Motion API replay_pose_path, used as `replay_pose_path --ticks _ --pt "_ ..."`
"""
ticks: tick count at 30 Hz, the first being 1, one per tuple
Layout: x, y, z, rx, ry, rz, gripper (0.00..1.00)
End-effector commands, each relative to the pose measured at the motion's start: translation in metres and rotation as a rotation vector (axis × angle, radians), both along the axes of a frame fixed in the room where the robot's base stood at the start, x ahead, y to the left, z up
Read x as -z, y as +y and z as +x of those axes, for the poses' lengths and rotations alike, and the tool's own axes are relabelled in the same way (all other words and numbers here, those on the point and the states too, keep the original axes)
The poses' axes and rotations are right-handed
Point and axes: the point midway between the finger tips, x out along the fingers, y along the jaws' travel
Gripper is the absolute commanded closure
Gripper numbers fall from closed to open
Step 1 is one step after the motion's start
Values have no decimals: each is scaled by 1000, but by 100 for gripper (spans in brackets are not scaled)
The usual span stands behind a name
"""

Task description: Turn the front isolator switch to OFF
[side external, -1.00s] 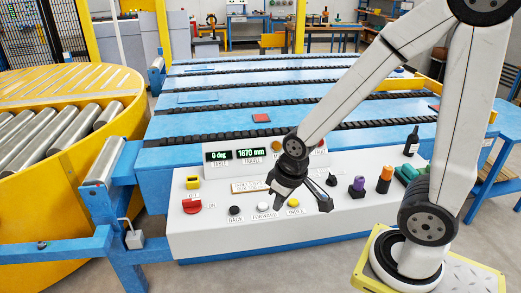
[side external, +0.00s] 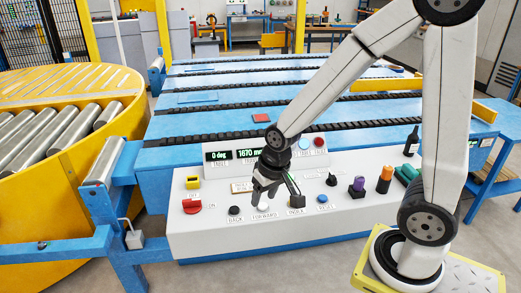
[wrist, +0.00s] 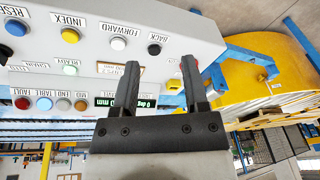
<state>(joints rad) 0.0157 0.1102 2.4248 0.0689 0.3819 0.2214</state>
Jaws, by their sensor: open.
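The red isolator switch (side external: 191,206) is on the left front of the white control panel (side external: 215,240), with small lettering beside it that is hard to read. My gripper (side external: 276,194) is open and empty over the FORWARD and INDEX part of the panel, to the right of the switch and apart from it. In the wrist view my gripper's two fingers (wrist: 160,70) stand wide apart.
A black BACK button (side external: 235,211) lies between the switch and my gripper. A yellow block (side external: 193,182) stands behind the switch. A blue RESET button (side external: 322,198), purple knob (side external: 357,185) and orange-topped piece (side external: 385,178) are further right. The display box (side external: 230,154) rises behind.

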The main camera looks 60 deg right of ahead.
Motion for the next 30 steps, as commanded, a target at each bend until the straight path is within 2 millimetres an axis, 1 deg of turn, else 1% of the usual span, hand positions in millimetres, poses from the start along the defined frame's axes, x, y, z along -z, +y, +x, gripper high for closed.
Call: replay_pose_path --ticks 1,8,12,18,24,30 --pt "2 -1 12 79 6 25 43" --pt "9 -3 71 500 30 163 43" --pt "18 -5 106 758 51 250 43" --pt "34 -9 152 1125 97 375 43" --pt "53 -14 196 1484 157 502 43" --pt "72 -18 230 1787 225 609 43"
